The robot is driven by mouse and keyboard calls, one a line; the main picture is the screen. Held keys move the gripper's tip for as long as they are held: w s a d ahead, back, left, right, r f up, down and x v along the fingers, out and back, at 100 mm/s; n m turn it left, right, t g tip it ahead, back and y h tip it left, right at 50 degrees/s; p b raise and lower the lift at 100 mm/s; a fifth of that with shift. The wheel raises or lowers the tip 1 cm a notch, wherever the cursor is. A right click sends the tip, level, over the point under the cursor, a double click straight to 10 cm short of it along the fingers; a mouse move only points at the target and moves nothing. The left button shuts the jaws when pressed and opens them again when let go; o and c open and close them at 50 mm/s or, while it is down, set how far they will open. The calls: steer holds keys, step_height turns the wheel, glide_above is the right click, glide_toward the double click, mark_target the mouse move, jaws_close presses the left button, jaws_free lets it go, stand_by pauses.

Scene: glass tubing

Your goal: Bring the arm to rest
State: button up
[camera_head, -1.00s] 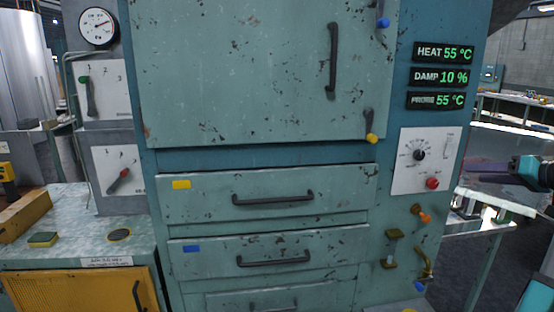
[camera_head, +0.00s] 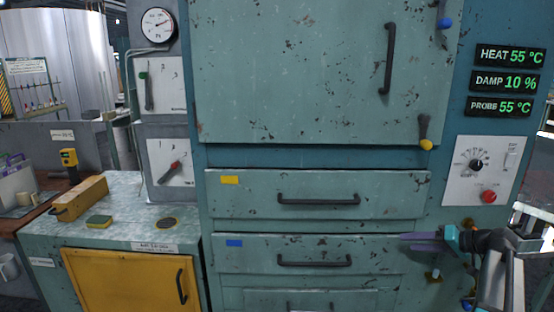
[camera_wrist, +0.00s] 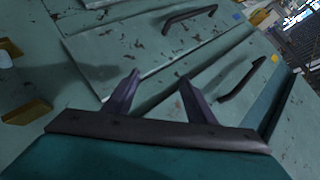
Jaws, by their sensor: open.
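My gripper (camera_head: 420,241) is at the lower right of the head view, with its purple fingers pointing left in front of the teal cabinet's lower drawers. In the wrist view the two fingers (camera_wrist: 160,90) stand apart with nothing between them. Behind them are scuffed teal drawer fronts with dark handles. Whether the fingers touch the drawer front cannot be told.
The cabinet has an upper door (camera_head: 300,70) and a yellow-tagged drawer (camera_head: 240,205), all closed. A control panel (camera_head: 480,170) with a red button is above my arm.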

steer(key=a+f+g+y, duration=0.1)
steer(key=a+f+g, duration=0.3)
steer(key=a+f, duration=1.35)
steer(key=s+a+f+n+g, duration=0.1)
steer(key=s+a+f+g, duration=0.2)
steer(key=s+a+f, duration=0.5)
steer(key=s+a+f+n+g, duration=0.15)
steer(key=s+a+f, duration=0.25)
steer(key=a+f, duration=0.5)
steer(key=s+a+f+g+h, duration=0.2)
steer(key=s+f+g, duration=0.1)
steer(key=s+f, duration=0.6)
steer(key=s+a+f+g+h, duration=0.25)
steer(key=s+f, duration=0.45)
steer(key=s, duration=0.5)
steer(key=s+d+f+g+h, duration=0.1)
steer(key=s+d+f+h, duration=0.2)
steer(key=s+d, duration=0.4)
steer(key=s+h, duration=0.1)
steer(key=s, duration=0.1)
steer(key=shift+s+d, duration=0.2)
steer(key=shift+s, duration=0.1)
steer(key=shift+h, duration=0.25)
stand_by(1.0)
